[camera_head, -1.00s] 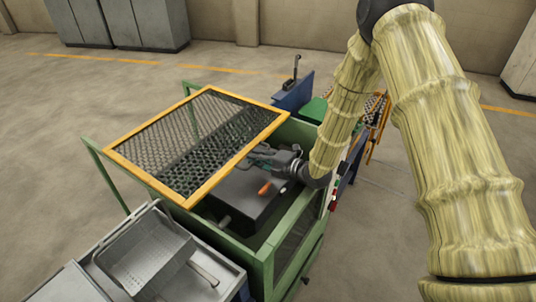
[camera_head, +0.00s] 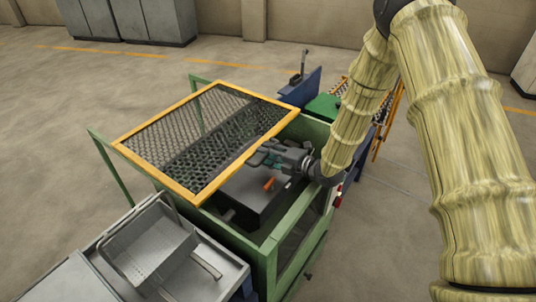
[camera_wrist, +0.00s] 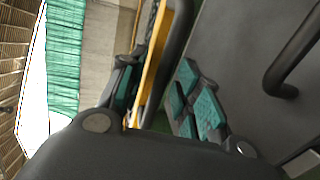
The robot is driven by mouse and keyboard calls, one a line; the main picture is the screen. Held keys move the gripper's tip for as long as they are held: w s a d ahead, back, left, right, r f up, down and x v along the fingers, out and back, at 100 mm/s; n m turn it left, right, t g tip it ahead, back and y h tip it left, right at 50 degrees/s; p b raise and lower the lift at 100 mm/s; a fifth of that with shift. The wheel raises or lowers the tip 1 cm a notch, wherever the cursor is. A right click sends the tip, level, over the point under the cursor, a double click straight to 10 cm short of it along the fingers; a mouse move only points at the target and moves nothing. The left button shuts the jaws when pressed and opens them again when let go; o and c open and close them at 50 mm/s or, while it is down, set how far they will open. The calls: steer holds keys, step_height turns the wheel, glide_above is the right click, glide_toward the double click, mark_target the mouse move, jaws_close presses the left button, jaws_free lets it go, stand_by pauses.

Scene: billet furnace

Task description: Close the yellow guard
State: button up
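The yellow guard (camera_head: 272,132) is a yellow frame with dark mesh. It stands raised and tilted over the green machine housing (camera_head: 270,262), with the opening below it exposed. My gripper (camera_head: 258,156) is at the guard's right-hand edge, above the opening. In the wrist view, my gripper (camera_wrist: 160,95) has its teal-padded fingers spread apart. The guard's yellow bar (camera_wrist: 152,72) shows between them, nearer the left finger. I cannot tell whether a finger touches it. An orange handle (camera_head: 269,184) sits on the dark block below my gripper.
A metal table with a grey perforated basket (camera_head: 150,245) stands at the front left of the housing. A blue stand with an upright lever (camera_head: 303,65) is behind it. Grey cabinets (camera_head: 150,20) line the back wall. The floor at left is clear.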

steer(key=shift+d, duration=0.1)
steer(key=v, duration=1.2)
